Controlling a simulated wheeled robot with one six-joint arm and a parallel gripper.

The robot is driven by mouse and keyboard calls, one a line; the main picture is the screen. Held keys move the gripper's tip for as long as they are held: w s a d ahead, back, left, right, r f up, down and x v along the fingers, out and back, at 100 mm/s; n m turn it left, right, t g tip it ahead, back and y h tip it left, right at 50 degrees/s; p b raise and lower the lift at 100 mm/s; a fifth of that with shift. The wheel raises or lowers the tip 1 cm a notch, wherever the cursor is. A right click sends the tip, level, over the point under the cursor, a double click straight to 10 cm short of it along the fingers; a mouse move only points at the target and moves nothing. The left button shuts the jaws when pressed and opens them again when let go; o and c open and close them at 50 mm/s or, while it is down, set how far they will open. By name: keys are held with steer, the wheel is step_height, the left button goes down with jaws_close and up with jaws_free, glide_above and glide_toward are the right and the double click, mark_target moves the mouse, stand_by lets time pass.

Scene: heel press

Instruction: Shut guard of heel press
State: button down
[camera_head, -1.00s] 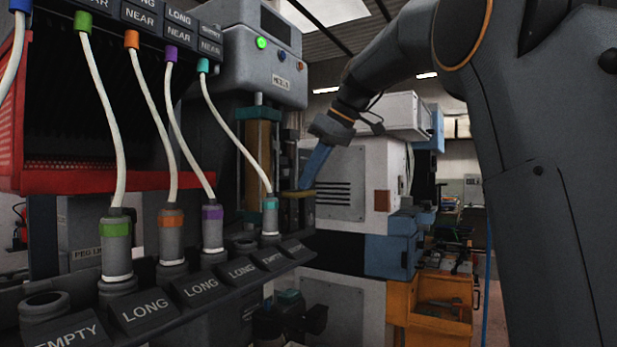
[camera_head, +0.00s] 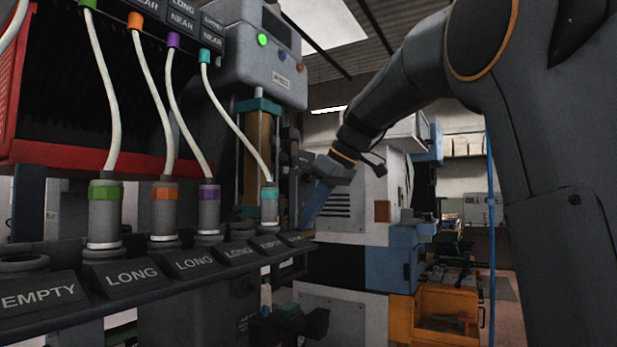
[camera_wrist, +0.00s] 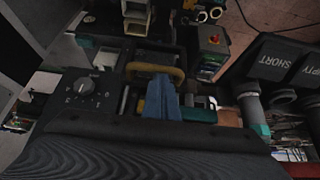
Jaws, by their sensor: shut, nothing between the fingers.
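The heel press (camera_head: 252,62) is a grey machine with a lit green lamp, behind the hose rack in the head view. A yellow handle bar (camera_wrist: 158,70), which looks like the guard's handle, lies across the upper middle of the wrist view. My gripper (camera_wrist: 163,88) has blue fingers, closed together and empty. Their tips overlap the bar in the wrist view; I cannot tell whether they touch it. In the head view my gripper (camera_head: 306,222) points down beside the press's right side, its tips close behind the rack edge. The handle is hidden there.
The rack of labelled sockets (camera_head: 130,275) with white hoses stands close in front, left of my arm. In the wrist view, sockets (camera_wrist: 283,97) stand at right and a dial (camera_wrist: 84,87) at left. A white and blue machine (camera_head: 345,190) stands behind my gripper.

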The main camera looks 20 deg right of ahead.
steer(key=shift+f, duration=0.5)
steer(key=shift+r, duration=0.1)
steer(key=r+p, duration=0.4)
steer(key=r, duration=0.1)
steer(key=shift+w+a, duration=0.2)
steer(key=shift+a, duration=0.1)
steer(key=b+v, duration=0.1)
steer(key=v, duration=0.8)
steer(key=shift+r, duration=0.25)
